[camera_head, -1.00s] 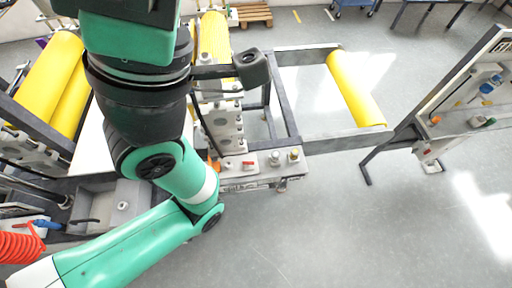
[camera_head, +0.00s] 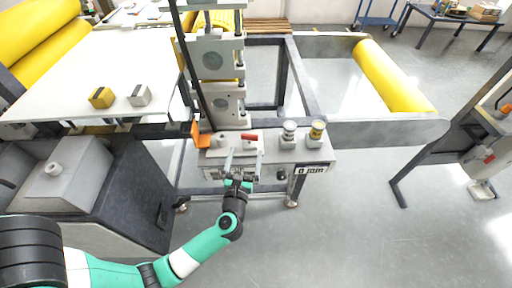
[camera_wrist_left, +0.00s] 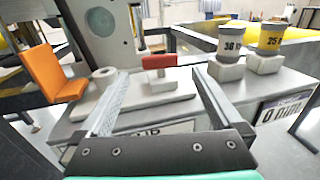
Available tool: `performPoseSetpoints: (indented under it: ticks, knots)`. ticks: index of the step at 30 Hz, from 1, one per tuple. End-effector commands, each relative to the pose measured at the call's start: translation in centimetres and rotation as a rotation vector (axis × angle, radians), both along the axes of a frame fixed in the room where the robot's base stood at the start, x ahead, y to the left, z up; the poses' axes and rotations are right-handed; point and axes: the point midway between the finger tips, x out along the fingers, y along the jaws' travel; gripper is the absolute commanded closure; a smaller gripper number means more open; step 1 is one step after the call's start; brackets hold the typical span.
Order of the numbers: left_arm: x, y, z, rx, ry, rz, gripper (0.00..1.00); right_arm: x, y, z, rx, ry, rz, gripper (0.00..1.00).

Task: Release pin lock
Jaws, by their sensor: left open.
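A small red-topped part (camera_head: 249,137), which may be the pin lock, sits on the light plate at the front of the laminating machine. It also shows in the left wrist view (camera_wrist_left: 160,62), upright on a pale block. My left gripper (camera_head: 243,156) is open and empty at the machine's front edge. In the left wrist view its fingers (camera_wrist_left: 160,76) point toward the red part, one on each side of it in the picture. I cannot tell whether they touch anything. My right gripper is in neither current view.
An orange flap (camera_wrist_left: 52,74) stands left of the fingers. Two labelled weights, one grey (camera_wrist_left: 230,40) and one yellow (camera_wrist_left: 270,40), stand on the right. A long yellow roller (camera_head: 392,75) is at the right, a white table (camera_head: 100,65) at the left. The floor in front is clear.

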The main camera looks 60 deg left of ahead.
Motion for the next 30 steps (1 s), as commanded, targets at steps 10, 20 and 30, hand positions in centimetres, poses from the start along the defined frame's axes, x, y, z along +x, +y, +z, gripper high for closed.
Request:
performPoseSetpoints:
  ticks: [10, 20, 30]
  knots:
    - [0.7, 1.1, -0.5, 0.002, -0.004, 0.005, 0.00, 0.0, 0.0, -0.8, 0.000, -0.002, 0.000, 0.50]
    - [4.8, 6.9, -0.6, 0.005, -0.006, 0.006, 0.00, 0.0, 0.0, -2.4, 0.000, -0.001, 0.000, 0.50]
    - [6.8, 9.6, -0.5, 0.003, -0.002, 0.002, 0.00, 0.0, 0.0, -3.2, 0.000, -0.001, 0.000, 0.50]
